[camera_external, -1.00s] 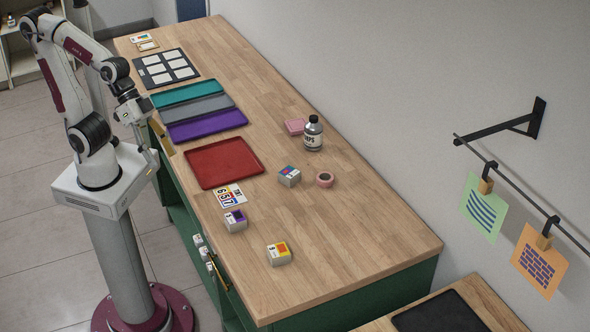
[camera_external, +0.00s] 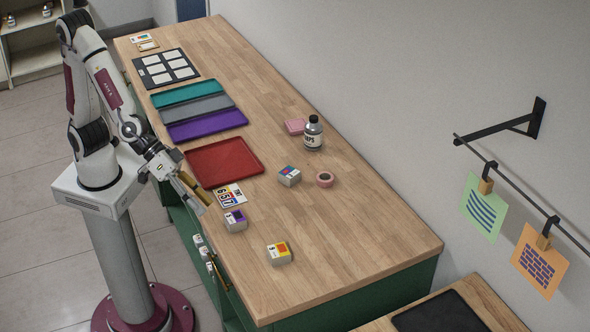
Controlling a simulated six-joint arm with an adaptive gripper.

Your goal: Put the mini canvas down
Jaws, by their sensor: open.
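My gripper (camera_external: 190,189) is at the front edge of the wooden counter, just left of the red tray (camera_external: 232,160) and the number card (camera_external: 231,194). It is tilted down and to the right, and its jaws are open. Tan and pale parts show at its tip; I cannot tell whether they are fingers or something behind them. I cannot pick out a mini canvas for certain. A small framed piece (camera_external: 148,45) lies at the far left end of the counter, too small to identify.
Purple (camera_external: 208,125), grey (camera_external: 197,107) and teal (camera_external: 188,92) trays lie behind the red tray. The counter's right end is clear.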

